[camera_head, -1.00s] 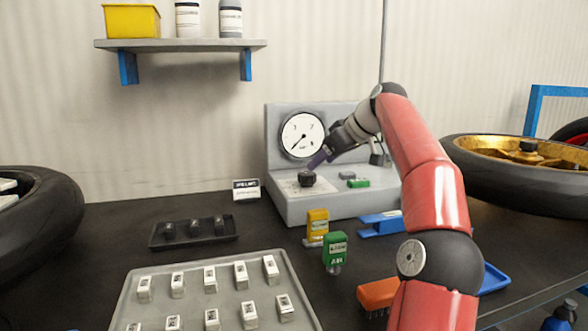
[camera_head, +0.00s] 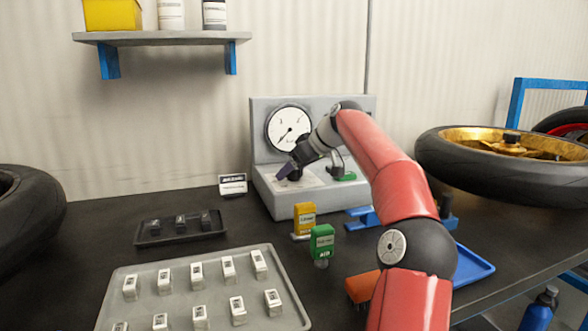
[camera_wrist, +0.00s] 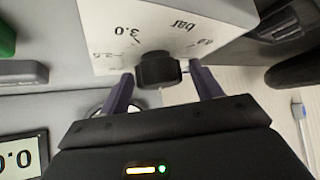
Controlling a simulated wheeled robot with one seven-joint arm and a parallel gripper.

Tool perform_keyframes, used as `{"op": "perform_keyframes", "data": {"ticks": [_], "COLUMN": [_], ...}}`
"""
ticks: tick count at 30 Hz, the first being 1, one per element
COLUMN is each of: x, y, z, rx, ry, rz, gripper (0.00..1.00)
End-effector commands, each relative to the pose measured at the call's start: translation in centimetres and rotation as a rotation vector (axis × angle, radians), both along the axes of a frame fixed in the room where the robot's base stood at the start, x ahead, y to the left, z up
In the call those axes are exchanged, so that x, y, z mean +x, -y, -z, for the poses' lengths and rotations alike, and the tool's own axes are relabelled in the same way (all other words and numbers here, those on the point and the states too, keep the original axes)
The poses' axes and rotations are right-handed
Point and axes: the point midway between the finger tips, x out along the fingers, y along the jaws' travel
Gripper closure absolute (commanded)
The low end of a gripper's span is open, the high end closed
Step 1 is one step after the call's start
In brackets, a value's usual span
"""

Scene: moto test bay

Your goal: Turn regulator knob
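The regulator knob (camera_wrist: 158,70) is black and stands on a white scale plate (camera_wrist: 110,32) printed with "bar" and "3.0". In the wrist view my gripper (camera_wrist: 161,76) is open, with one purple finger on each side of the knob and a gap showing on both sides. In the head view my gripper (camera_head: 284,172) reaches down over the grey regulator bench (camera_head: 300,203) and largely hides the knob. The round pressure gauge (camera_head: 288,128) is on the upright panel behind, its needle pointing to the lower left.
Yellow (camera_head: 304,216) and green (camera_head: 322,241) tags stand in front of the bench. A grey tray (camera_head: 140,285) of small labelled blocks and a black tray (camera_head: 180,228) lie to the left. A wheel (camera_head: 500,170) lies at right. A shelf (camera_head: 160,37) hangs above.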

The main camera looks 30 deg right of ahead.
Motion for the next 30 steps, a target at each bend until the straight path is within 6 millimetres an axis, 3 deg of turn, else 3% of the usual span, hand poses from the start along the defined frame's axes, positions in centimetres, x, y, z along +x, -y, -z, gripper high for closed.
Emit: {"op": "perform_keyframes", "data": {"ticks": [1, 10, 20, 30], "x": [-0.01, -0.02, -0.07, -0.08], "y": [0.0, 0.01, -0.05, -0.2], "z": [-0.01, -0.02, 0.04, 0.06], "rx": [0.0, 0.0, -0.001, -0.005], "ry": [0.0, 0.0, 0.001, 0.002], "rz": [0.0, 0.0, 0.051, 0.289], "gripper": [0.42, 0.8, 0.8, 0.8]}}
